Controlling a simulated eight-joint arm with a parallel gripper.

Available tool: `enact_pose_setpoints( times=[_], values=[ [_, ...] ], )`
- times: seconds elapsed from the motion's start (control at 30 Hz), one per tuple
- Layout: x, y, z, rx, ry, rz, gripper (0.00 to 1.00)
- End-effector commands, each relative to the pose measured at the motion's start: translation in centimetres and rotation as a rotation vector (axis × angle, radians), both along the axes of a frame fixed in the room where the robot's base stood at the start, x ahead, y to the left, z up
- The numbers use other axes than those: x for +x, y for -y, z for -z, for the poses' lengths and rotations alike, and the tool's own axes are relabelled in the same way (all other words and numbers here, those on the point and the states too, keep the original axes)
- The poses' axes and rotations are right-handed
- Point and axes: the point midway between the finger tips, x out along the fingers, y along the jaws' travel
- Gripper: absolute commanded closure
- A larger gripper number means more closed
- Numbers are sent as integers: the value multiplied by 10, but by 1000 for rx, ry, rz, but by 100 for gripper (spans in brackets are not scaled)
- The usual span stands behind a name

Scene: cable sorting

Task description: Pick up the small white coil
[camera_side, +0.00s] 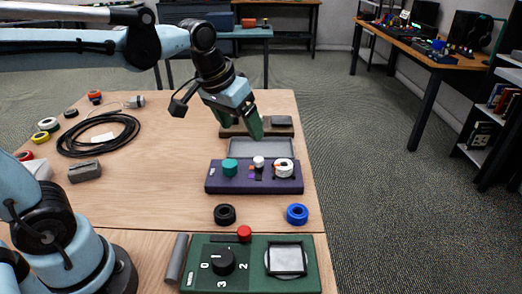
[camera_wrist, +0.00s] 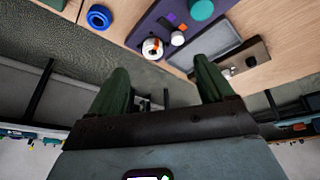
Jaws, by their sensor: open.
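A small white coil (camera_side: 259,161) stands at the middle of a purple board (camera_side: 214,184). A larger white coil with a dark hole and orange marks (camera_side: 284,168) sits to its right, and a teal cylinder (camera_side: 230,167) to its left. In the wrist view the small white coil (camera_wrist: 177,38) and larger white coil (camera_wrist: 152,48) lie beyond the gap between my fingertips. My gripper (camera_side: 240,122) is open and empty, with green fingers, above and behind the board, clear of both coils. It also shows in the wrist view (camera_wrist: 162,70).
A grey tray (camera_side: 262,148) lies just behind the board. A black roll (camera_side: 225,214) and blue roll (camera_side: 297,214) lie in front of it, before a green panel with a knob (camera_side: 200,250). A black cable coil (camera_side: 98,135) lies at left. Bare wood separates them.

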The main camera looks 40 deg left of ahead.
Motion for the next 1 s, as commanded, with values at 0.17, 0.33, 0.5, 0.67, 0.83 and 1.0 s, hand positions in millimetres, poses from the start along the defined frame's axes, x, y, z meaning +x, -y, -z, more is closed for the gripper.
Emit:
enact_pose_setpoints(
  times=[0.17, 0.33, 0.5, 0.67, 0.83, 1.0],
  values=[
    [39, 6, -7, -17, -104, -44, 19],
    [73, 12, -3, -26, -204, -90, 19],
    [102, 17, 9, -29, -298, -136, 19],
    [118, 21, 20, -28, -359, -166, 19],
    [124, 23, 27, -26, -385, -181, 19],
    [125, 23, 46, -26, -388, -182, 19]
  ],
)
